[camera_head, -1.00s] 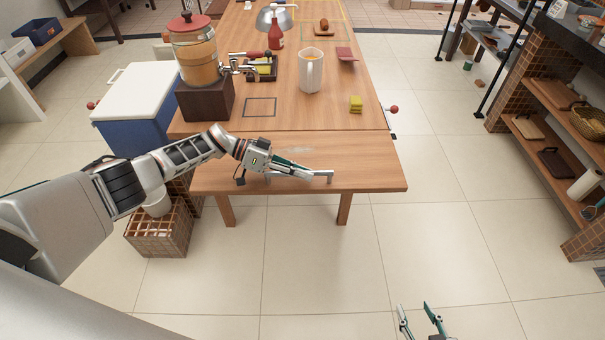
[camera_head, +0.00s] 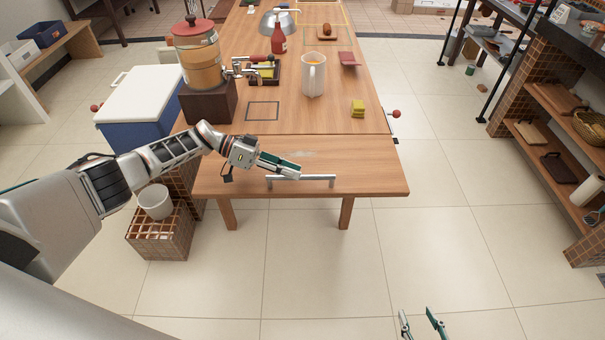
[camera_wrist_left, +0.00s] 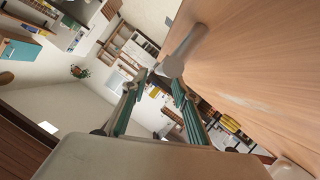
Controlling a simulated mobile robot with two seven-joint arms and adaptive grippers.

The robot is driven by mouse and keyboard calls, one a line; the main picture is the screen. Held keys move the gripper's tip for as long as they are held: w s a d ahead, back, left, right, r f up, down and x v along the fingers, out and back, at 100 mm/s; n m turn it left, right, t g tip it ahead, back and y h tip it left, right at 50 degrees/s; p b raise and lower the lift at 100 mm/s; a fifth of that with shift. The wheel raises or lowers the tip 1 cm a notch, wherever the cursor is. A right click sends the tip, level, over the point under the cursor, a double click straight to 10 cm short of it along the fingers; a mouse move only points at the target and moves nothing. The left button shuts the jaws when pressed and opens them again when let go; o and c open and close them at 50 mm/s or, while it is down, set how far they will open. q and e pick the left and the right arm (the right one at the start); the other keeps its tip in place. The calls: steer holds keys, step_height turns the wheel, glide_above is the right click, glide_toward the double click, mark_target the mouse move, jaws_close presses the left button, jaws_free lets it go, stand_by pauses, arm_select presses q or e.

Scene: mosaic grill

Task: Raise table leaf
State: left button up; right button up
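The wooden table leaf (camera_head: 365,168) is at the near end of the table, past a seam, and looks about level with the tabletop (camera_head: 335,118). A grey bar handle (camera_head: 318,181) is fixed near its front edge. My left gripper (camera_head: 298,171) is over the leaf, close to the handle. In the left wrist view, its green-padded fingers (camera_wrist_left: 158,80) are apart, with the handle (camera_wrist_left: 182,52) near their tips; I cannot tell whether they touch it. My right gripper (camera_head: 421,318) is at the bottom of the head view, fingers apart and empty, over the floor.
A red-knobbed part (camera_head: 396,113) sticks out at the table's right side. A blue-and-white cooler (camera_head: 150,95) is at the left. Floor in front is clear.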

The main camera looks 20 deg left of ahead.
arm_select(q)
steer(key=v, duration=0.7)
steer(key=shift+a+r, duration=0.1)
steer(key=shift+a, duration=0.1)
